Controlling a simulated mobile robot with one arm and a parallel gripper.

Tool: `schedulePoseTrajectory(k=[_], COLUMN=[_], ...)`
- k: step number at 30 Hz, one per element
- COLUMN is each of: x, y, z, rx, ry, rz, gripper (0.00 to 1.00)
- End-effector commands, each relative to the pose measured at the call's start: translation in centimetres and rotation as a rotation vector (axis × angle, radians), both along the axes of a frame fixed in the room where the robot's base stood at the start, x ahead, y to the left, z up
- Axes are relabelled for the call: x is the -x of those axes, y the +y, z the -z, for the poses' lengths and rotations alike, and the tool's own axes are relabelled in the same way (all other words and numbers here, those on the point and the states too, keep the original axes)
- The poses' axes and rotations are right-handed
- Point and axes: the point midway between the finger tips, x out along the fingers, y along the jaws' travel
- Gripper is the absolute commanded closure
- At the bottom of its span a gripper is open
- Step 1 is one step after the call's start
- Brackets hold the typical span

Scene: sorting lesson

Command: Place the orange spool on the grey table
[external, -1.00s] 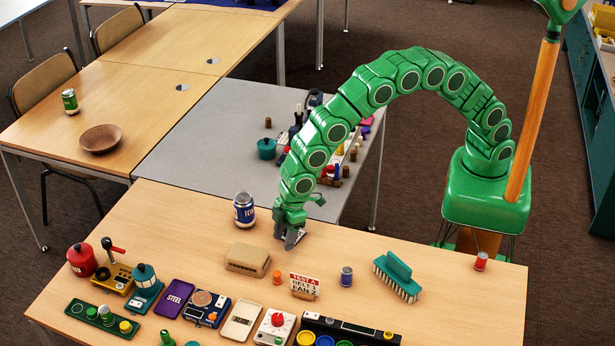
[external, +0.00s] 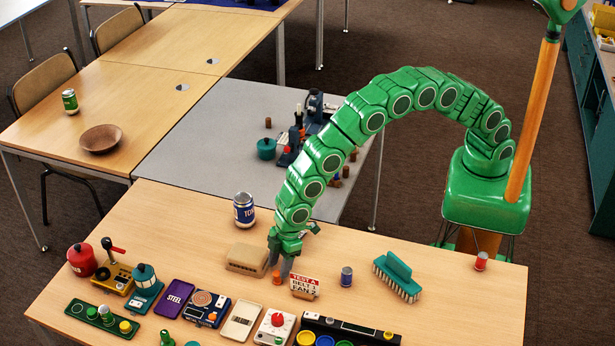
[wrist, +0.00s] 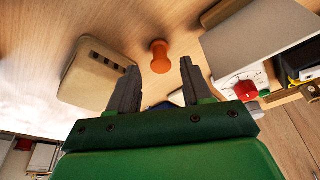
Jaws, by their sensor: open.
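The orange spool (external: 276,278) stands on the near wooden table, between the beige box and the small sign.
A beige box (external: 246,259) is close on the left of the spool, and a small lettered sign (external: 304,285) close on the right. Several objects, including a teal pot (external: 266,149), crowd the grey table's right side.

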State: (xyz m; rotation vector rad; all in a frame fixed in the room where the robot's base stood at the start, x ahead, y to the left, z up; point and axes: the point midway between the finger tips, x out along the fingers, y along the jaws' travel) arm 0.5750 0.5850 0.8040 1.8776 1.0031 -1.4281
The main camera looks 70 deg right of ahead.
Motion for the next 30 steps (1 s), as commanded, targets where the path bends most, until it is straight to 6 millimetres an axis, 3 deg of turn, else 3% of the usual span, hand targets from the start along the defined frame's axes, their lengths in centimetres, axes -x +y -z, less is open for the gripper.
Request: schedulePoseTrajectory(k=[9, 19, 28, 30], x=[-0.5, -0.6, -0.6, -0.6], y=[1.0, 1.1, 1.0, 1.0], z=[3.1, 3.5, 3.6, 3.6], rx=[-0.001, -0.001, 0.0, 0.0], ry=[-0.001, -0.001, 0.0, 0.0], rz=[-0.001, -0.001, -0.001, -0.001], gripper=[0.51, 0.52, 0.98, 1.0])
